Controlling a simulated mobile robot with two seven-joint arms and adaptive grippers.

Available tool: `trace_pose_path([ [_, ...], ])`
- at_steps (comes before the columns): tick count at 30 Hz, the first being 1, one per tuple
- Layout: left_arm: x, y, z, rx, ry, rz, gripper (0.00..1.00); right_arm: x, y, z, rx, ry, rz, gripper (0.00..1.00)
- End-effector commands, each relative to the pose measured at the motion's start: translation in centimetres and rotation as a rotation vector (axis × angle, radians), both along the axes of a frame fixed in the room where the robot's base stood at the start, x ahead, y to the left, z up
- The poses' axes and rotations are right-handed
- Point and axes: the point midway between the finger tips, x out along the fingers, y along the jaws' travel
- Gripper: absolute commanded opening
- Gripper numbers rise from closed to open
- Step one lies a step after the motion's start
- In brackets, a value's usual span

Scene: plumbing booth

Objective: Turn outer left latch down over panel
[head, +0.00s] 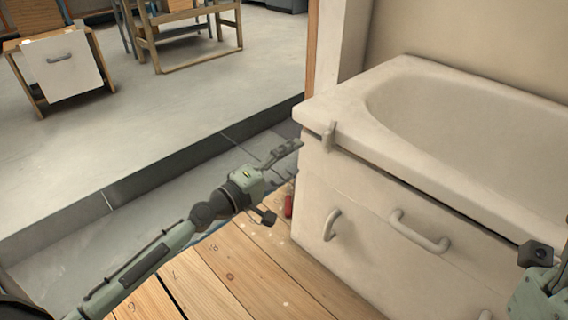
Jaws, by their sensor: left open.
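A white panel (365,215) covers the front of the bathtub (375,142). A small pale latch (330,138) sits at the panel's top left, just under the tub rim. It looks roughly upright; whether its lower end overlaps the panel is hard to tell. My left gripper (286,163) is open and empty, left of the tub's corner, apart from the latch. My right gripper (545,290) shows only in part at the right edge; its fingers are not visible.
The panel has a curved handle (420,232) and a smaller curved piece (332,224) left of it. A small red object (288,207) stands by the tub's left end. Wooden boards (235,270) lie in front. A wooden post (311,50) rises behind the tub corner.

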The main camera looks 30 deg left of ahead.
Motion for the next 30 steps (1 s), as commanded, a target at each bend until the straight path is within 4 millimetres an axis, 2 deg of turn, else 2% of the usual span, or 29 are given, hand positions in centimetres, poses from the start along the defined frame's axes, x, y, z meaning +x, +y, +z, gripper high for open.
trace_pose_path([
  [9,-1.9,0.8,0.0,0.002,-0.003,0.001,0.64,0.0,0.0,0.0,0.0,-0.001,0.0,0.4],
  [25,-1.9,0.7,0.1,0.012,-0.01,0.005,0.64,0.0,0.0,0.0,0.0,0.0,0.0,0.4],
  [28,-2.0,0.2,1.1,0.078,-0.064,0.046,0.64,0.0,0.0,0.0,0.0,0.0,0.0,0.4],
  [30,-2.3,-0.5,2.8,0.174,-0.147,0.107,0.64,0.0,0.0,0.0,0.0,0.0,0.0,0.4],
])
